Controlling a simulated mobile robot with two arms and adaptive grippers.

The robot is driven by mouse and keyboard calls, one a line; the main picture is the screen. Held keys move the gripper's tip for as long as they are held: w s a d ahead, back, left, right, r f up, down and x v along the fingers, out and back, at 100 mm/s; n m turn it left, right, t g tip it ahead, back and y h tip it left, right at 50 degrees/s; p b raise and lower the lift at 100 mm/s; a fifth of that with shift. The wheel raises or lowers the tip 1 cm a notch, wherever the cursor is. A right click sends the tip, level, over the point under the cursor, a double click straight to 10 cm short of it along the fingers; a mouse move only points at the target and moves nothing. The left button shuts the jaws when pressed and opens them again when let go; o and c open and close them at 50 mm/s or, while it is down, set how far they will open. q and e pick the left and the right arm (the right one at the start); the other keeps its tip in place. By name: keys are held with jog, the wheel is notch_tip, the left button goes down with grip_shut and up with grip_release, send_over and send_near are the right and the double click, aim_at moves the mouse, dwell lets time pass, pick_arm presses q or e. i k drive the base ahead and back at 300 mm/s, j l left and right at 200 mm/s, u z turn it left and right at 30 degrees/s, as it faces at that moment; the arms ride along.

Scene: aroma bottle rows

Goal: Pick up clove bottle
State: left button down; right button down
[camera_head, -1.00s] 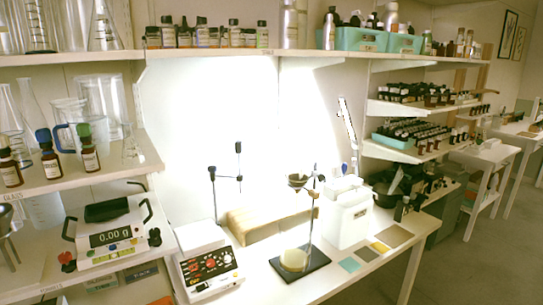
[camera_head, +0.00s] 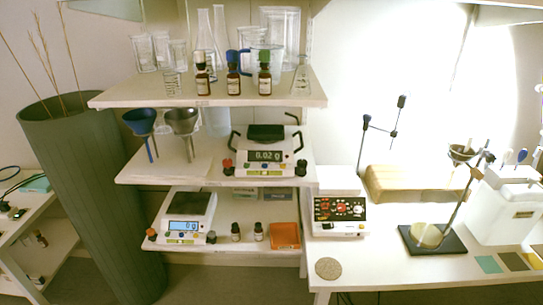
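Two smaller dark bottles, a left one (camera_head: 235,232) and a right one (camera_head: 258,231), stand on the lowest shelf. The labels are too small to read, so I cannot tell which bottle is clove. Neither of my grippers is in view.
Glassware stands behind the brown bottles. A balance (camera_head: 265,152) and funnels (camera_head: 140,122) are on the middle shelf; another balance (camera_head: 187,218) and an orange tray (camera_head: 285,235) are below. A tall grey-green bin (camera_head: 80,190) stands left. A control box (camera_head: 340,215) sits on the right-hand bench.

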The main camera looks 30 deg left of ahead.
aim_at(236, 236)
jog(key=u, duration=1.35)
